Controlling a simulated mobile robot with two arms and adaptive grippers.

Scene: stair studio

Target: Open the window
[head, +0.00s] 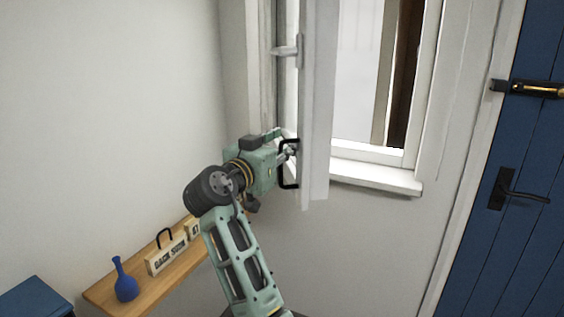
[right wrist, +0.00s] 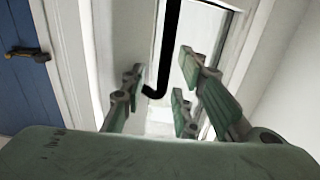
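The window's white sash (head: 316,110) is swung into the room, nearly edge-on in the head view, with the opening (head: 362,75) clear to its right. A black bar handle (head: 283,178) is on the sash's left face, low down. My right gripper (head: 291,150) is beside this handle. In the right wrist view, the fingers of my right gripper (right wrist: 160,90) are spread apart. The black handle (right wrist: 167,50) shows in the gap between them, and I cannot tell whether they touch it. My left gripper is not in view.
A blue door (head: 520,150) with a black lever handle is at the right. A white sill (head: 375,176) juts out below the window. A wooden shelf (head: 105,293) at lower left holds a blue vase (head: 125,284) and a lettered block (head: 166,254).

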